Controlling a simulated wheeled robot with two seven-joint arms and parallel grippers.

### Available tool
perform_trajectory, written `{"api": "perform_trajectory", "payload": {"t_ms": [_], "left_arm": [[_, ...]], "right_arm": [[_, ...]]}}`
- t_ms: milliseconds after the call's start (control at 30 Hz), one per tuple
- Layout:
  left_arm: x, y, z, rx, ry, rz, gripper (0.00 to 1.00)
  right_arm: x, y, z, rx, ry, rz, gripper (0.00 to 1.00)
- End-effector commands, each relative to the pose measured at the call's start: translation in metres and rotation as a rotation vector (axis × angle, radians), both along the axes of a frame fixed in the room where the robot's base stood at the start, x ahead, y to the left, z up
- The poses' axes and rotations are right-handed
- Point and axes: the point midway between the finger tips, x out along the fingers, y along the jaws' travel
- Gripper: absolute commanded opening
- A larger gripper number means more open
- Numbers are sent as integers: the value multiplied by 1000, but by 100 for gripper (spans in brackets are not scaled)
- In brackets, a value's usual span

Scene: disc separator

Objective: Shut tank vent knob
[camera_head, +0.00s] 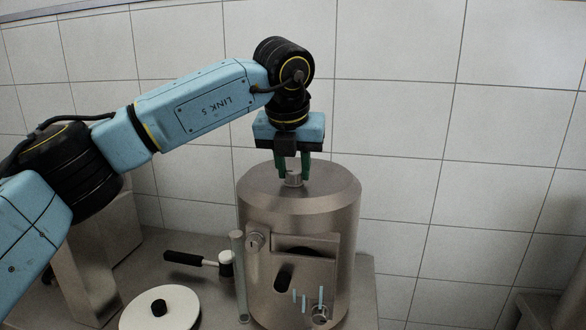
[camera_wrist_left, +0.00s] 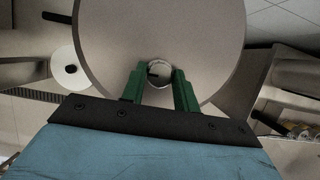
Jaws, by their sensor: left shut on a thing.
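The tank (camera_head: 298,225) is a brushed-metal cylinder with a sloped shoulder, standing in the middle of the head view. The vent knob (camera_head: 294,180) is a small metal cylinder on top of the tank. My left gripper (camera_head: 293,176) comes down from above with its green fingers on both sides of the knob, shut on it. In the left wrist view the knob (camera_wrist_left: 158,73) sits between the fingertips (camera_wrist_left: 158,78), with a dark mark on its top face. The fingers partly hide the knob's sides. My right gripper is not in view.
A black-handled tool (camera_head: 198,261) and a white disc with a black knob (camera_head: 160,308) lie left of the tank on the metal bench. A clear upright tube (camera_head: 240,275) stands at the tank's left front. A tiled wall (camera_head: 410,120) rises behind.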

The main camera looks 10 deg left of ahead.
Motion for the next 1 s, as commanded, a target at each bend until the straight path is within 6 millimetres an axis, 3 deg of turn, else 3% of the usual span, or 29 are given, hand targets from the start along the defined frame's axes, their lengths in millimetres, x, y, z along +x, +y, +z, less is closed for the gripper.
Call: {"api": "perform_trajectory", "payload": {"t_ms": [433, 467, 600, 1000], "left_arm": [[0, 0, 1, -1, -1, 11, 7], [0, 0, 1, -1, -1, 11, 33], [0, 0, 1, -1, -1, 10, 51], [-3, 0, 8, -1, -1, 9, 52]], "right_arm": [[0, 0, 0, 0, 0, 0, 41], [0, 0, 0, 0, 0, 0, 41], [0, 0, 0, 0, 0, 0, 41], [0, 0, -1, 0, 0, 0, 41]]}}
